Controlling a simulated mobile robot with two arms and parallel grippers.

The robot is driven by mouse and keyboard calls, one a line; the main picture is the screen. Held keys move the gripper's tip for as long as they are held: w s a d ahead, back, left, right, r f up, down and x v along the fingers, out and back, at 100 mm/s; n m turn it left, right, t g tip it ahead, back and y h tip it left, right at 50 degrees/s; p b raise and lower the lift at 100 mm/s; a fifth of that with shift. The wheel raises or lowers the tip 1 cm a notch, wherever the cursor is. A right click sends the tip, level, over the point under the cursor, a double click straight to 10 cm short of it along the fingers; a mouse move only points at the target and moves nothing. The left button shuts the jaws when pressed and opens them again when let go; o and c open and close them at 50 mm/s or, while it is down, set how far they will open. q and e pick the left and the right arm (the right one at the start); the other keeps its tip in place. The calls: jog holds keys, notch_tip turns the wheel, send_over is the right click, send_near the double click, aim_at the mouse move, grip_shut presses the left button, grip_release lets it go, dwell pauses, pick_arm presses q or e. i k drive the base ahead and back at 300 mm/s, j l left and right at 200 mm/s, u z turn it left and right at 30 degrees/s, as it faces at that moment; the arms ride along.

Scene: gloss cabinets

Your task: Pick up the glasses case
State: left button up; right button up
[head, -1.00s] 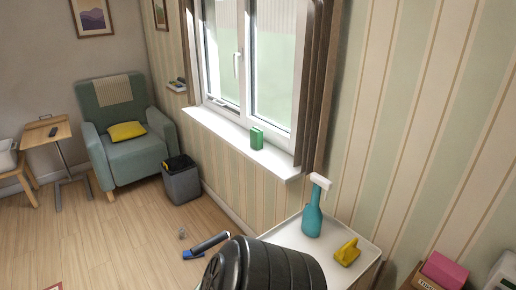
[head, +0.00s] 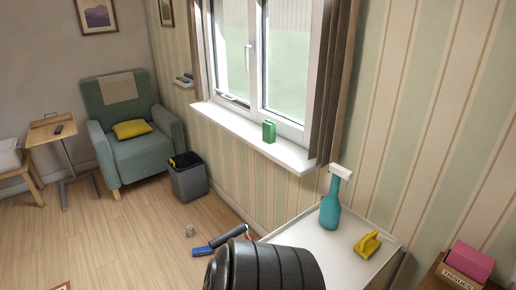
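I cannot pick out a glasses case with certainty in the head view. A small dark oblong item (head: 59,129) lies on the wooden side table (head: 44,136) at the left, too small to identify. Small items (head: 184,78) on the little wall shelf are also unclear. A green box-like object (head: 269,131) stands on the window sill. Neither of my grippers shows in the view.
A green armchair (head: 136,150) with a yellow cushion and a grey bin (head: 189,181) stand by the wall. A white surface (head: 303,233) holds a teal spray bottle (head: 330,208).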

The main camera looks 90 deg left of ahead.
aim_at(204, 250)
jog(key=k+u, duration=0.15)
jog(key=u, duration=0.2)
jog(key=k+j+u, duration=0.1)
jog(key=u, duration=0.25)
jog(key=k+j+u, duration=0.15)
jog(key=u, duration=0.2)
jog(key=k+j, duration=0.05)
jog(key=k, duration=0.05)
